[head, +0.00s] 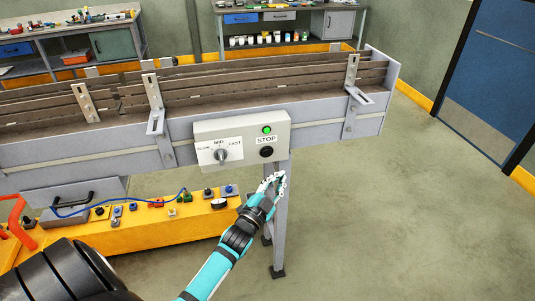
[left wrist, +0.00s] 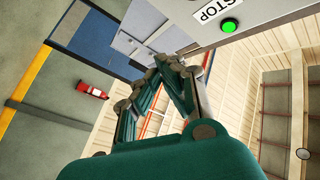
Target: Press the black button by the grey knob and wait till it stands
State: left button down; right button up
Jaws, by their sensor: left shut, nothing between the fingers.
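A light grey control box (head: 238,126) is fixed to the near side of a long conveyor (head: 375,124). It carries a grey knob (head: 221,156) with a SLOW, MID, FAST plate; its pointer looks turned up towards MID. To the right is the black button (head: 266,152) under a STOP label, with a lit green lamp (head: 267,129) above. My left gripper (head: 275,178) is shut and empty, just below and right of the button. The lamp (left wrist: 229,25) and STOP label (left wrist: 212,11) show in the left wrist view; the button does not. My right gripper is not in view.
A conveyor leg (head: 281,225) stands behind my left gripper. A yellow bench (head: 150,238) with several small switches and a blue cable is at lower left. Workbenches (head: 285,17) stand at the back. The floor at right is clear, up to a blue door (head: 490,75).

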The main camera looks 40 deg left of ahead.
aim_at(267, 153)
pick_arm(q)
jog(key=shift+w+a+b, duration=0.9)
jog(key=shift+w+a, duration=0.55)
jog(key=shift+a, duration=0.25)
jog(key=shift+w+a+b, duration=0.9)
jog(key=shift+w+a, duration=0.5)
jog(key=shift+a, duration=0.25)
jog(key=shift+w+a, duration=0.1)
jog(key=shift+w+a, duration=0.2)
jog(key=shift+w+a+b, duration=0.25)
jog(key=shift+a+b, duration=0.1)
jog(key=shift+s+d, duration=0.1)
jog(key=shift+d, duration=0.05)
jog(key=shift+s+d+p, duration=0.5)
jog(key=shift+d, duration=0.05)
